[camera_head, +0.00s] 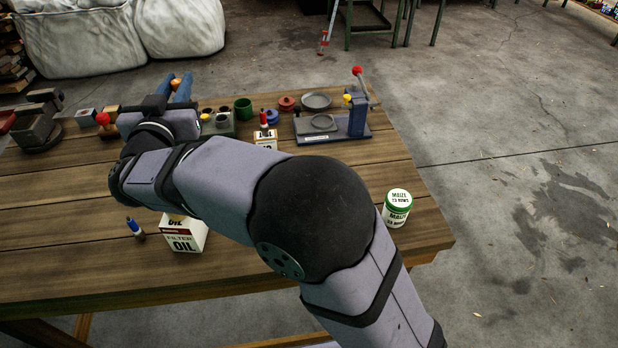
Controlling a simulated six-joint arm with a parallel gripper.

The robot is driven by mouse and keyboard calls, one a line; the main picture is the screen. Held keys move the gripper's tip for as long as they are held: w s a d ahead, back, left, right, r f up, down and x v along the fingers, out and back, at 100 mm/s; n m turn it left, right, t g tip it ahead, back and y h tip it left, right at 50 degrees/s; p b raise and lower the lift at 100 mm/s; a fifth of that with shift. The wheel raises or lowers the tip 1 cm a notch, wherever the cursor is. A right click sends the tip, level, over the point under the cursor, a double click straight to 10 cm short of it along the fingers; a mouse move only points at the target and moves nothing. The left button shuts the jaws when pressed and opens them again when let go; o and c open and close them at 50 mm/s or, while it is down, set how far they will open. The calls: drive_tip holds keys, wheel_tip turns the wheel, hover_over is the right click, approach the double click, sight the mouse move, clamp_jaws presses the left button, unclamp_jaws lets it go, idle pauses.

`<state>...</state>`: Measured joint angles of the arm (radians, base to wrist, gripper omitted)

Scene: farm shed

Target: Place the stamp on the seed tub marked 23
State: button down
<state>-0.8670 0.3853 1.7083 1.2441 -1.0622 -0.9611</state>
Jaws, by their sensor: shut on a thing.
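My gripper (181,84) is at the back left of the wooden table, its blue fingers pointing away from the camera. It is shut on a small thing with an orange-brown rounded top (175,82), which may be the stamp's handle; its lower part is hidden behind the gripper. A white seed tub (397,217) with a green-rimmed lid stands upright near the table's right edge, well apart from my gripper. Its lid reads "MAIZE" and a row number that looks like 23 or 13. Nothing rests on the lid.
My arm crosses the table's middle. An oil filter box (184,236) and a blue marker-like item (135,228) stand in front. A red-topped item (264,119), green cup (243,109) and lever press (357,115) stand behind. A vise (38,128) is at left.

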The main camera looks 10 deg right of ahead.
drive_tip(key=d+m+g+h+p, duration=0.1)
drive_tip(key=d+m+h+p, duration=0.3)
drive_tip(key=d, duration=1)
drive_tip(key=m+g+h+p, duration=0.3)
drive_tip(key=m+g+h, duration=0.5)
drive_tip(key=g+h, duration=0.25)
hover_over(400, 198)
wheel_tip(400, 198, down, 7)
drive_tip(key=shift+t, duration=0.25)
drive_tip(key=shift+w+f+p, duration=0.1)
drive_tip(key=shift+f+p, duration=0.25)
drive_tip(key=shift+f, duration=3.4)
drive_tip(key=shift+f, duration=0.1)
drive_tip(key=shift+f, duration=1.75)
drive_tip(key=shift+f, duration=0.1)
drive_tip(key=c, duration=1.6)
unclamp_jaws()
